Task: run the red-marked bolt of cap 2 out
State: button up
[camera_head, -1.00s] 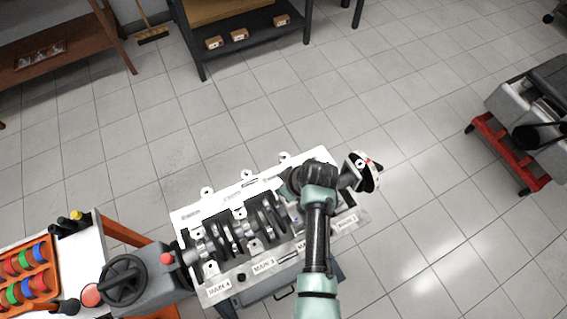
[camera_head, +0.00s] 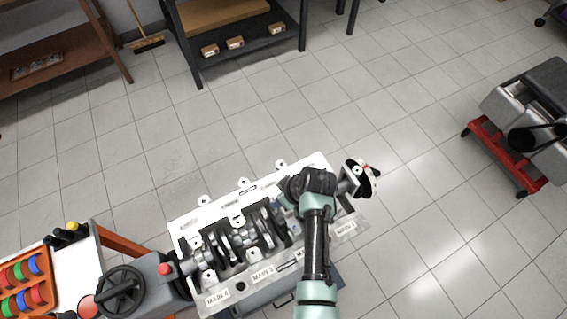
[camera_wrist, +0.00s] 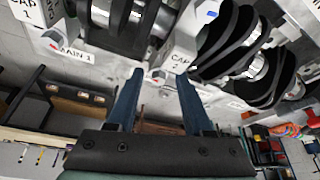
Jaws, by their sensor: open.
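Cap 2 (camera_wrist: 182,58), a pale block with a printed label, is at the upper middle of the wrist view, just beyond my fingertips. A small bolt head with a red mark (camera_wrist: 156,75) shows at its lower left edge, roughly between the tips. My gripper (camera_wrist: 160,78) is open, its two blue fingers apart with nothing seen held. I cannot tell whether a finger touches the bolt. In the head view, the engine block (camera_head: 210,217) stands at the lower middle, and my arm covers its right part, hiding cap 2 and my fingers.
Cap 1 (camera_wrist: 28,10) and the MAIN 1 label (camera_wrist: 70,48) are at the upper left of the wrist view. Dark crank webs (camera_wrist: 222,40) flank cap 2. A handwheel (camera_head: 122,284) adjoins the block's left end. A red wheeled stand (camera_head: 505,155) is at right; the floor between is clear.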

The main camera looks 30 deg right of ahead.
jog(key=b+v, duration=0.1)
jog(key=v, duration=1.2)
jog(key=shift+s+f, duration=0.1)
